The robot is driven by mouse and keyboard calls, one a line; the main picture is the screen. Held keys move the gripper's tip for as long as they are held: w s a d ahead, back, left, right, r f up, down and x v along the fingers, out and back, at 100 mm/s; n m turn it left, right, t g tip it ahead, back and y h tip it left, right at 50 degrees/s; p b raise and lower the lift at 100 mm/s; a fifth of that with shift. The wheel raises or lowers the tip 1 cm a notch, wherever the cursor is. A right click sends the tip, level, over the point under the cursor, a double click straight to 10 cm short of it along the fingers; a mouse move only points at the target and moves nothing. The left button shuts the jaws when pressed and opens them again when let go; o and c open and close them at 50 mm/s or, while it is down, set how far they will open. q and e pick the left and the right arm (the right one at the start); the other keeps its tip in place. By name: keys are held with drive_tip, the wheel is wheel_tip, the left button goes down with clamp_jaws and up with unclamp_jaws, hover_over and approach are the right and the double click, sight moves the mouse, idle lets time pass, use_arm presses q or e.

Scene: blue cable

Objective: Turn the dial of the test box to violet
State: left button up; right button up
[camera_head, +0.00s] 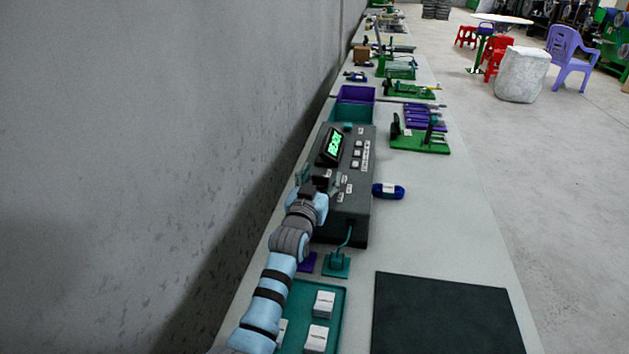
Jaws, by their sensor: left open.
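The dark grey test box (356,206) lies along the left part of the bench, beside the wall. Its lit green display (335,147) and several small pale labels and buttons show on its top. My left gripper (317,178) is open over the left side of the box, just in front of the display. The dial cannot be made out; the gripper and wrist cover that part of the box. I cannot tell whether the fingers touch anything. My right gripper is not in view.
A blue cable coil (388,191) lies right of the box. A green fixture (420,142) stands beyond it, and purple and teal bins (355,95) stand behind the box. A teal tray (337,295) with white blocks and a black mat (445,312) lie in front. The wall is close on the left.

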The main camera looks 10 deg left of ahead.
sight(320, 177)
use_arm(q)
drive_tip(key=c, duration=1.2)
drive_tip(key=shift+o, duration=0.2)
drive_tip(key=shift+n+y, duration=0.4)
drive_tip(key=shift+y, duration=0.2)
drive_tip(key=o, duration=1.2)
drive_tip(key=shift+c, duration=0.2)
wheel_tip(320, 177, up, 10)
